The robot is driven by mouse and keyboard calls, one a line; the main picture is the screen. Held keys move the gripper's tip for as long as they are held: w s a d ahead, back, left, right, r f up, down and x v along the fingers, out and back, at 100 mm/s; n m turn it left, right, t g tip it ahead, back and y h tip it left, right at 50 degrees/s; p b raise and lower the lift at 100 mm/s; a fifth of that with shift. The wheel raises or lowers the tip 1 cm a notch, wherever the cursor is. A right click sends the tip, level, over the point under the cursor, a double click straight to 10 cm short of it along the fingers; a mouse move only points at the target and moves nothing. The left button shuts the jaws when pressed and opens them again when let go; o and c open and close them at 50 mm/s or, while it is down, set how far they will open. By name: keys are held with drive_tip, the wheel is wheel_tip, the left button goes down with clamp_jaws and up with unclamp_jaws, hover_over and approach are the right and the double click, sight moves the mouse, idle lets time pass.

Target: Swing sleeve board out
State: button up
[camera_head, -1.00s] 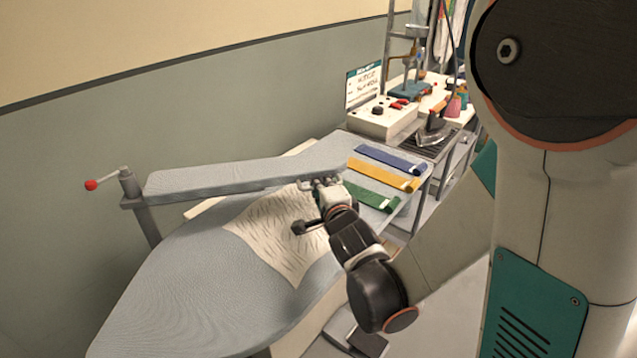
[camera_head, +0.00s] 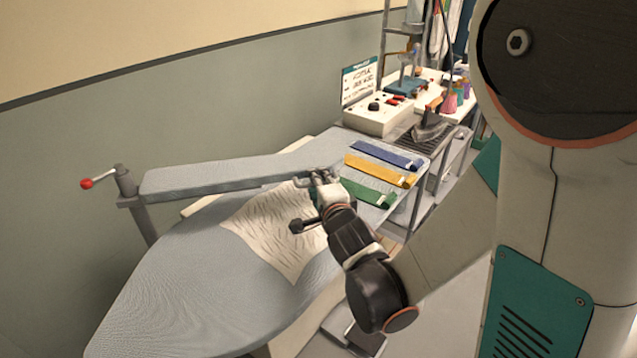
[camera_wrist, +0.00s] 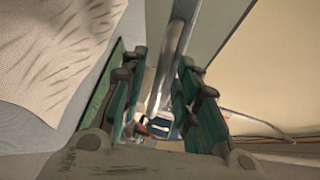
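The sleeve board (camera_head: 225,176) is a narrow grey padded board above the larger ironing board (camera_head: 165,290). Its left end is at a grey post (camera_head: 127,187) with a red-knobbed lever (camera_head: 87,184). My gripper (camera_head: 320,177) is at the sleeve board's right end, seen from the side in the head view. In the wrist view my gripper's teal finger pads (camera_wrist: 158,100) stand apart with a visible gap between them. Whether either finger touches the sleeve board is unclear.
A patterned cloth (camera_head: 275,228) lies on the ironing board. Blue (camera_head: 385,155), yellow (camera_head: 380,171) and green (camera_head: 368,192) strips lie right of my gripper. A control box (camera_head: 378,115) and an iron (camera_head: 430,128) stand behind. The wall (camera_head: 60,170) runs along the left.

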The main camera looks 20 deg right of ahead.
drive_tip(key=v, duration=1.1)
drive_tip(key=shift+s, duration=0.3)
